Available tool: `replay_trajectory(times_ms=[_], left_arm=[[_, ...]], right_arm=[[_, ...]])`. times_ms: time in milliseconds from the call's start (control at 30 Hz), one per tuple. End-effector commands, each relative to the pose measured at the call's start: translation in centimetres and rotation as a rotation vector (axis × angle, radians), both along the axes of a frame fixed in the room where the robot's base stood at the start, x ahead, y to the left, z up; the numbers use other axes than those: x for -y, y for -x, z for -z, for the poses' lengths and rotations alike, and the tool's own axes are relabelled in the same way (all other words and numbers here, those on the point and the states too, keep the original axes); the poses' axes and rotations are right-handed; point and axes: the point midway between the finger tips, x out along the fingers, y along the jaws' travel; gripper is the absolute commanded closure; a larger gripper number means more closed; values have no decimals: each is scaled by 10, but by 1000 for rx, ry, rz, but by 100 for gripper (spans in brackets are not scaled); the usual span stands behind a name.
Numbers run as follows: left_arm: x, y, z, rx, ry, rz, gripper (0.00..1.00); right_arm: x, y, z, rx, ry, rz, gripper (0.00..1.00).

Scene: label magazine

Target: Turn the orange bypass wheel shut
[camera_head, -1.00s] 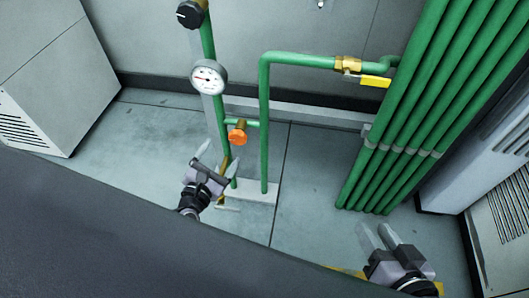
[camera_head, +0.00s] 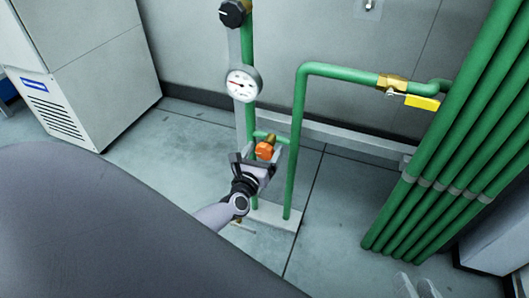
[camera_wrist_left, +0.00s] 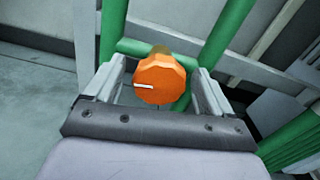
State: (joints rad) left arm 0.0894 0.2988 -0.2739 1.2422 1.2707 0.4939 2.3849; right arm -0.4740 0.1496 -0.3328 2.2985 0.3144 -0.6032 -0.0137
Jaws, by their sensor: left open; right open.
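The orange bypass wheel (camera_head: 264,150) sits on a short green cross pipe low between two upright green pipes. In the left wrist view the wheel (camera_wrist_left: 160,80) faces me, with a white mark pointing left. My left gripper (camera_head: 264,157) is open, with one finger on each side of the wheel. In the left wrist view small gaps seem to show between the fingers and the wheel; contact is unclear. My right gripper (camera_head: 415,284) shows only its fingertips at the bottom edge, open and away from the wheel.
A white gauge (camera_head: 242,84) and a black knob (camera_head: 234,13) are on the left pipe above. A yellow-handled valve (camera_head: 421,102) is on the upper pipe. Several thick green pipes (camera_head: 450,150) stand at the right. A grey cabinet (camera_head: 85,70) stands at the left. Floor between is clear.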

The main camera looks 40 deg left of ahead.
Motion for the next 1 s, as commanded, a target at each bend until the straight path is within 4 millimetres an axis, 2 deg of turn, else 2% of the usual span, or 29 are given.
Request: replay_trajectory(times_ms=[133, 400, 467, 500, 567, 600, 1000], left_arm=[[-2, -7, 0, 0, 0, 0, 16], [-2, -8, 0, -1, -1, 0, 16], [-2, -8, 0, -1, -1, 0, 33], [-2, -8, 0, -1, -1, 0, 46], [-2, -8, 0, -1, -1, 0, 65], [-2, -8, 0, 0, -1, 0, 68], [-2, -8, 0, -17, -67, 1, 68]], right_arm=[[1, 1, 1, 7, 8, 3, 57], [2, 1, 0, 10, 9, 3, 57], [2, 1, 0, 10, 9, 3, 57], [2, 1, 0, 11, 8, 3, 57], [2, 1, 0, 11, 8, 3, 57], [2, 1, 0, 11, 8, 3, 57], [2, 0, 0, 12, 9, 5, 57]])
